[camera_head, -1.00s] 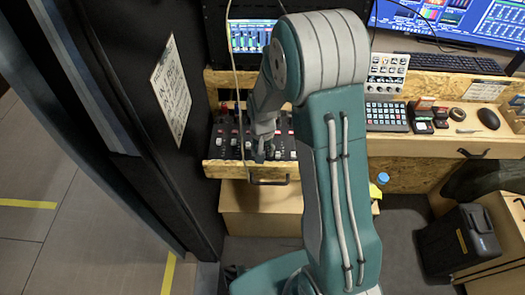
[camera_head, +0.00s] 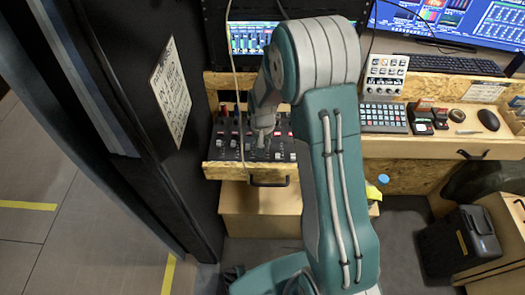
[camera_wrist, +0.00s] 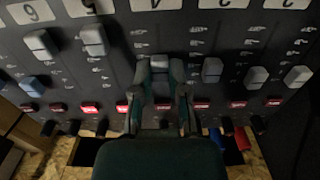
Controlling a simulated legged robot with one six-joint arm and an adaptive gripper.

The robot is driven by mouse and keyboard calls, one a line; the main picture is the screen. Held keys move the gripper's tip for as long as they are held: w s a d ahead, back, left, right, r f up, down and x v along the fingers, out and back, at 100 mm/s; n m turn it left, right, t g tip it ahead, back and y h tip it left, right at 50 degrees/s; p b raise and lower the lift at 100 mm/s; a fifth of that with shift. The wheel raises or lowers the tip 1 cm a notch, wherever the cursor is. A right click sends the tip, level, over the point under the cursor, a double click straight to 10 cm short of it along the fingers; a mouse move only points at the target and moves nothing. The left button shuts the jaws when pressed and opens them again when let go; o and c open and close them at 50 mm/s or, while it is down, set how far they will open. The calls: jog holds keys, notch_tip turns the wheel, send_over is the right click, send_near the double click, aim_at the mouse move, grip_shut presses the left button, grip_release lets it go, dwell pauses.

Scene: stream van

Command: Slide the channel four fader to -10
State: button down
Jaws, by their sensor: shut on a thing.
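The fader panel (camera_head: 228,150) is dark, with red buttons and pale caps, and sits in a wooden drawer at centre left in the head view. In the wrist view, upside-down number labels run along the top. The channel four label (camera_wrist: 152,4) is above my gripper (camera_wrist: 160,85). My gripper is shut on the channel four fader cap (camera_wrist: 158,62), whose grey top shows between the fingers. Scale marks beside it are too small to read. In the head view, my gripper (camera_head: 262,141) is over the middle of the panel.
Neighbouring fader caps stand close by: channel five (camera_wrist: 93,38) to the left and channel three (camera_wrist: 212,70) to the right. The drawer handle (camera_head: 268,181) sticks out in front. A black wall panel (camera_head: 150,110) stands left of the drawer.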

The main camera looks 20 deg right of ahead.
jog(key=shift+w, duration=0.25)
jog(key=c, duration=0.6)
grip_release()
notch_tip(320, 180, up, 12)
jog(key=shift+f, duration=0.1)
